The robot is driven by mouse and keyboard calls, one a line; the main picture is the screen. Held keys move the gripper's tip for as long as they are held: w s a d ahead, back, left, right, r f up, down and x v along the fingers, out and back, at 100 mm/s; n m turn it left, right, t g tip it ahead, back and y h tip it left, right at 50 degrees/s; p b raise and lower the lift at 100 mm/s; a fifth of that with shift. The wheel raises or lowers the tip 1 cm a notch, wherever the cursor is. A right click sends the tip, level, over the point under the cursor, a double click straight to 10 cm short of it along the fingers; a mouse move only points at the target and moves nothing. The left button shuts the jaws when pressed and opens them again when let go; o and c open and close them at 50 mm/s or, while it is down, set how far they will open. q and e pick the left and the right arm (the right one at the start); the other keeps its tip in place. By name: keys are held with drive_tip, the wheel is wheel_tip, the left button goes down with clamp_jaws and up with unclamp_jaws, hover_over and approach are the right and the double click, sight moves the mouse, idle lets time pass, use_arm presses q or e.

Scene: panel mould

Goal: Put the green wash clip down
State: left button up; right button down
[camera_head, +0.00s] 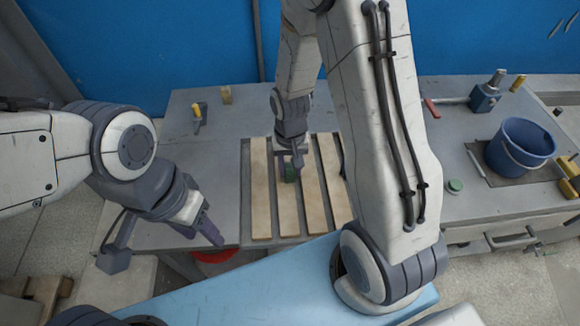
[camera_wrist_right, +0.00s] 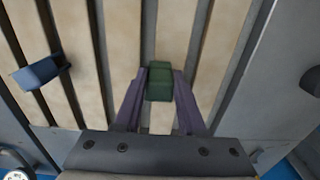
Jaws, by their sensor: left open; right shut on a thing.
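The green wash clip (camera_wrist_right: 160,82) is a small dark green block between the two purple fingers of my right gripper (camera_wrist_right: 159,88). I cannot tell whether the clip touches the slats. My left gripper (camera_head: 207,230) is open and empty, at the front left edge of the grey table, away from the clip.
A blue bucket (camera_head: 520,146) stands on the right, with a blue vice-like block (camera_head: 485,97) behind it. A round green item (camera_head: 455,186) lies right of my arm. A yellow-handled tool (camera_head: 197,115) and a small wooden block (camera_head: 226,94) sit at the back left. The left tabletop is mostly clear.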

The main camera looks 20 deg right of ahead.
sight(290, 168)
drive_tip(key=shift+f, duration=0.1)
drive_tip(key=shift+f, duration=0.15)
drive_tip(key=c, duration=0.5)
unclamp_jaws()
wheel_tip(290, 168, up, 12)
drive_tip(key=s+a+r+n, duration=0.2)
drive_tip(key=s+a+n, duration=0.3)
drive_tip(key=s, duration=0.4)
drive_tip(key=s+a+r+n+y, duration=0.1)
drive_tip(key=s+a+r+n, duration=0.2)
drive_tip(key=s+a+n, duration=0.2)
drive_tip(key=s+a, duration=0.2)
drive_tip(key=s, duration=0.1)
drive_tip(key=shift+s+a+r+n, duration=0.2)
drive_tip(key=shift+s+r+n, duration=0.1)
drive_tip(key=shift+s+r, duration=0.1)
